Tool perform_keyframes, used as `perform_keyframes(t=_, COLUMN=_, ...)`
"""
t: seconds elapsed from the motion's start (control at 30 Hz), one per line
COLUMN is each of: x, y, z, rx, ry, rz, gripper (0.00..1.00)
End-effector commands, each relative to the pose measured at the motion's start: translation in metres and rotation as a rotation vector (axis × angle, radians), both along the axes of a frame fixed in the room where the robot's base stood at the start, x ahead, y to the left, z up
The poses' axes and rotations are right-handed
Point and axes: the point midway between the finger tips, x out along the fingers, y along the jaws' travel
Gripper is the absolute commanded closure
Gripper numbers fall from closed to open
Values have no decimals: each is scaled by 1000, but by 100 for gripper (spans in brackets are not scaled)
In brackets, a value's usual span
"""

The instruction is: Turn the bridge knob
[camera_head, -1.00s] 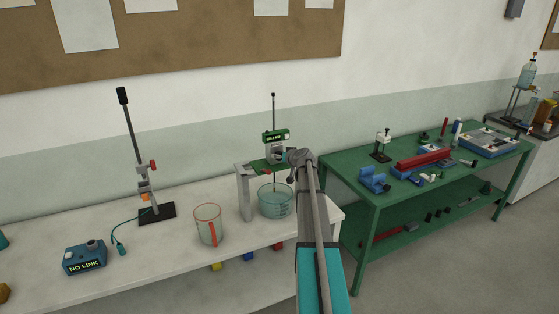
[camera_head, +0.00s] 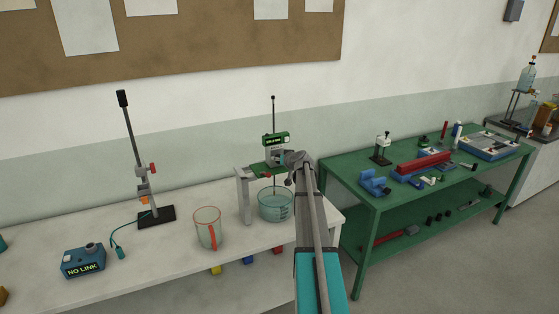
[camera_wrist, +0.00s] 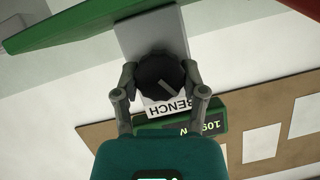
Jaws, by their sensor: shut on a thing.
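The bridge knob (camera_wrist: 160,77) is round and black with a pale pointer line, on a grey block (camera_wrist: 150,34). My gripper (camera_wrist: 163,84) is shut on it in the wrist view, one finger on each side. A white label reading BENCH (camera_wrist: 182,107) and a green display box (camera_wrist: 205,122) lie beyond the knob. In the head view my gripper (camera_head: 288,161) is at the bridge (camera_head: 243,191), beside the green display (camera_head: 274,139). The knob is hard to make out there behind my gripper.
A glass tank of water (camera_head: 275,205) stands under the bridge. A red-marked beaker (camera_head: 207,229), a clamp stand (camera_head: 153,214) and a NO LINK box (camera_head: 83,261) stand to the left. A green workbench (camera_head: 341,178) with tools is close on the right.

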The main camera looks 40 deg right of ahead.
Motion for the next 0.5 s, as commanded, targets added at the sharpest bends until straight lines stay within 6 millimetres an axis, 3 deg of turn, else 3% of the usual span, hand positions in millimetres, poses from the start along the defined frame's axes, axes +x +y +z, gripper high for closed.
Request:
perform_keyframes(t=0.23, x=1, y=0, z=-1, rx=42, ry=-11, rz=0, gripper=93)
perform_keyframes(t=0.5, x=0, y=-2, z=-3, rx=287, ry=-70, rz=0, gripper=93)
